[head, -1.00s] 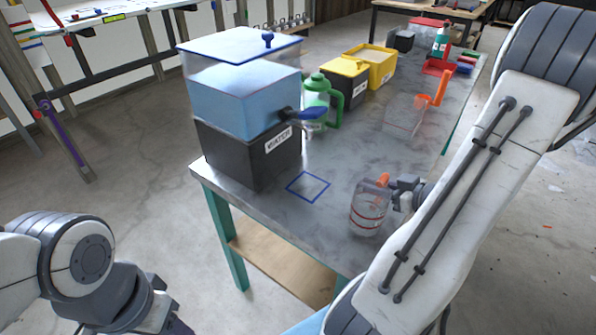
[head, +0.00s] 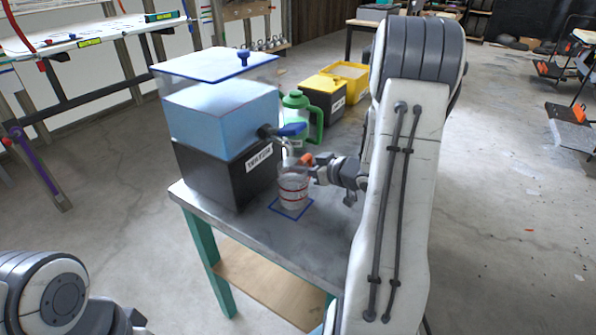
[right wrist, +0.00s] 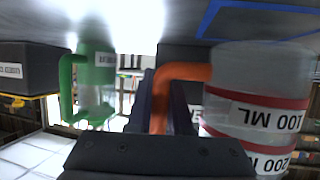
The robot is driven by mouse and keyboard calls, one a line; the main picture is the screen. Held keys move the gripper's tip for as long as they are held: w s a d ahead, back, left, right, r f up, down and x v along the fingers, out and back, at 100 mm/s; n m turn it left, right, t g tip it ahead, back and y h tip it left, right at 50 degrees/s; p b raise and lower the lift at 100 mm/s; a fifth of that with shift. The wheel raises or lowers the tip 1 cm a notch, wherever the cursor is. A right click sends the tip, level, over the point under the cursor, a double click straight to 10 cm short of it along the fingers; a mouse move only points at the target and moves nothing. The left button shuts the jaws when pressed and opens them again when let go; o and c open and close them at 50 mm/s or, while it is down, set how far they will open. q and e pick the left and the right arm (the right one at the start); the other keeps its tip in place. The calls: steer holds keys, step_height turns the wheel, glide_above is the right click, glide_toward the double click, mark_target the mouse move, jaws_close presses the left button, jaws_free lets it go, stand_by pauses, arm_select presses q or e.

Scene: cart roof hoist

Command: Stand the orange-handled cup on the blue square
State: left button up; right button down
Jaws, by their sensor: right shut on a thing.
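The clear cup (head: 292,190) with red bands and an orange handle (head: 306,160) is upright over the blue square (head: 275,207), under the dispenser's blue tap (head: 290,130). My right gripper (head: 314,170) is shut on its handle from the right. In the upside-down right wrist view the orange handle (right wrist: 185,72) lies between the fingers, and the cup (right wrist: 250,85) shows 100 ML and 200 ML marks. Its base is close to the blue outline (right wrist: 255,8); I cannot tell whether it touches the table. My left gripper's fingers are out of view at the lower left.
The water dispenser (head: 222,115) on a black base stands just left of the cup. A green jug (head: 298,112), a black box (head: 325,97) and a yellow bin (head: 347,75) stand behind. The table's front edge (head: 225,230) is close. My right arm hides the table's right part.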

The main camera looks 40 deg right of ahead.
steer(key=shift+w+a+f, duration=0.1)
steer(key=shift+w+f, duration=0.4)
steer(key=shift+f, duration=0.25)
steer(key=shift+f+b, duration=0.15)
steer(key=shift+b, duration=0.2)
steer(key=c, duration=0.8)
jaws_free()
